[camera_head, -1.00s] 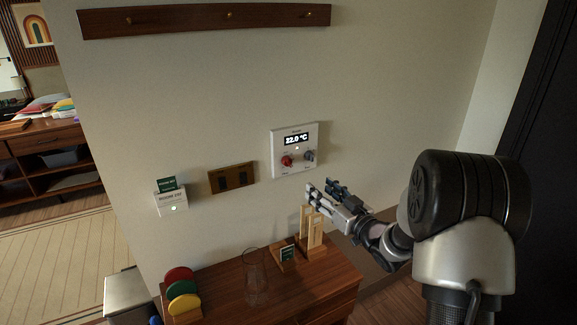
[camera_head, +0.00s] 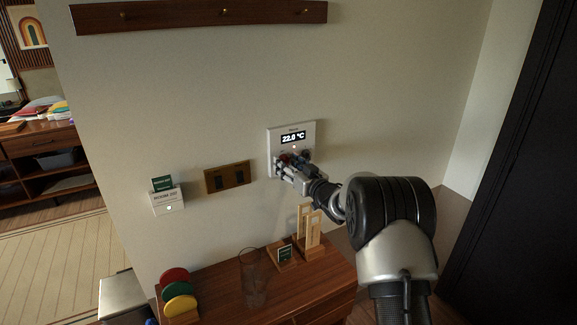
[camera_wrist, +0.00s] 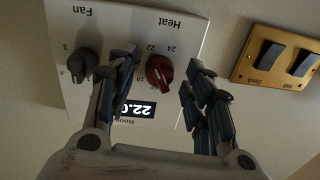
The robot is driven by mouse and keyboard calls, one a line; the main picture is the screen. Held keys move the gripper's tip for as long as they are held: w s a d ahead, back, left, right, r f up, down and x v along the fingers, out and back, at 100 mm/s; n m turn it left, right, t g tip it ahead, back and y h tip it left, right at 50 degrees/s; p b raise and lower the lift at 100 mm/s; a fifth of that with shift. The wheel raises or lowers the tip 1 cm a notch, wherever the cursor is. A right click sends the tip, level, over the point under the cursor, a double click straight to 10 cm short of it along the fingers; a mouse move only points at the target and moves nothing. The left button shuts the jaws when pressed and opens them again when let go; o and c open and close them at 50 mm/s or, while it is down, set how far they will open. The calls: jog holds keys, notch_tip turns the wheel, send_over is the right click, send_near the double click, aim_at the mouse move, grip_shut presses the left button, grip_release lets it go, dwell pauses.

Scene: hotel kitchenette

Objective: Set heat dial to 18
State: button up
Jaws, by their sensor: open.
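The white thermostat panel (camera_head: 308,137) is on the wall, and its display (camera_head: 293,138) reads 22.0 °C. In the wrist view, upside down, the red heat dial (camera_wrist: 159,72) sits under the word Heat, with 22 and 24 printed near it; its exact setting is hard to tell. The dark grey fan dial (camera_wrist: 84,65) is to its left. My gripper (camera_head: 291,160) is at the panel's lower part and covers most of the dials in the head view. In the wrist view my gripper (camera_wrist: 160,64) is open, one finger on each side of the red dial; contact is not clear.
A brown switch plate (camera_head: 228,178) and a white card holder (camera_head: 167,201) are on the wall to the left. Below, a wooden cabinet (camera_head: 215,290) bears a glass (camera_head: 252,280), coloured discs (camera_head: 178,290) and a wooden stand (camera_head: 308,232).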

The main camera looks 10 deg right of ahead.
jog(key=shift+c, duration=0.3)
jog(key=c, duration=1)
jog(key=shift+n+b, duration=0.4)
jog(key=shift+b, duration=0.05)
jog(key=n+b, duration=0.3)
jog(key=shift+n, duration=0.4)
jog(key=n+b, duration=0.5)
jog(key=n, duration=0.1)
jog(key=shift+h, duration=0.4)
jog(key=n+b, duration=0.1)
jog(key=n, duration=0.3)
jog(key=shift+r+b, duration=0.15)
jog(key=shift+b, duration=0.15)
jog(key=shift+n+h, duration=0.5)
jog(key=shift+n, duration=1.6)
jog(key=shift+r, duration=0.1)
